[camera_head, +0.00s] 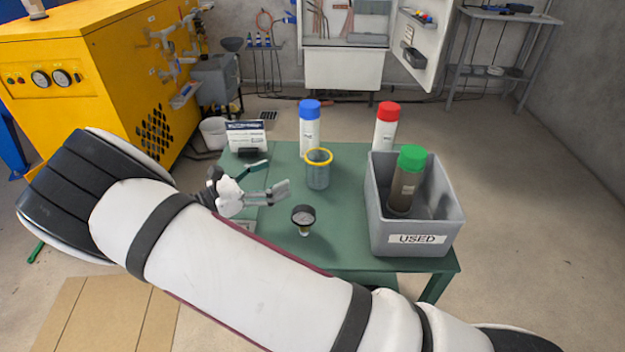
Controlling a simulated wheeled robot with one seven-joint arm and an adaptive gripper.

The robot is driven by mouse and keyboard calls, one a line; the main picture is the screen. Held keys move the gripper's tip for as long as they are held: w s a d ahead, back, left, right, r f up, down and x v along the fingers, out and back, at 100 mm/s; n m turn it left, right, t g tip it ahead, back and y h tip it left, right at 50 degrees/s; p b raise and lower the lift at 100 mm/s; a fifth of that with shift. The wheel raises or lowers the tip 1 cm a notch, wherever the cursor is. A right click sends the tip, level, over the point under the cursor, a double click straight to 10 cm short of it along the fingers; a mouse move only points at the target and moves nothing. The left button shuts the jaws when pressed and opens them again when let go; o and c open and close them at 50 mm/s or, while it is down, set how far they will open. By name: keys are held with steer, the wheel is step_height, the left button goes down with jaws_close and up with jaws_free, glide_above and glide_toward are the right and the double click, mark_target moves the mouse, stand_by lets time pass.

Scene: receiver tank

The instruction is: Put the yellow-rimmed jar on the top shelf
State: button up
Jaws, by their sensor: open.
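The yellow-rimmed jar (317,174) is a clear grey cup with a yellow ring at its top. It stands upright on the green table (345,240), near the table's middle. My gripper (277,176) is to the left of the jar, with its fingers spread and pointing right towards it. The gripper is open and empty, and a gap shows between its fingertips and the jar. My arm crosses the front of the view and hides the table's near left part. A shelf unit (500,15) stands at the back right; I cannot tell whether it is the task's shelf.
A blue-capped bottle (310,130) and a red-capped bottle (385,128) stand behind the jar. A gauge (303,217) is in front. A grey bin (415,240) marked USED holds a green-capped bottle (407,180). A sign (246,136) stands at the back left. A yellow machine (90,75) is left.

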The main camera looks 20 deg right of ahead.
glide_toward(328, 156)
steer(key=shift+w+d+r, duration=0.1)
steer(key=shift+w+d, duration=0.15)
steer(key=shift+d, duration=0.2)
steer(key=shift+w+d+r, duration=0.1)
steer(key=shift+w+d, duration=0.15)
steer(key=shift+d, duration=0.2)
steer(key=shift+s+f+x, duration=0.1)
steer(key=shift+x, duration=1.3)
steer(key=shift+s+f+x, duration=0.1)
steer(key=shift+f+x, duration=0.05)
steer(key=shift+x, duration=1.2)
steer(key=c, duration=1.4)
steer(key=shift+o, duration=0.2)
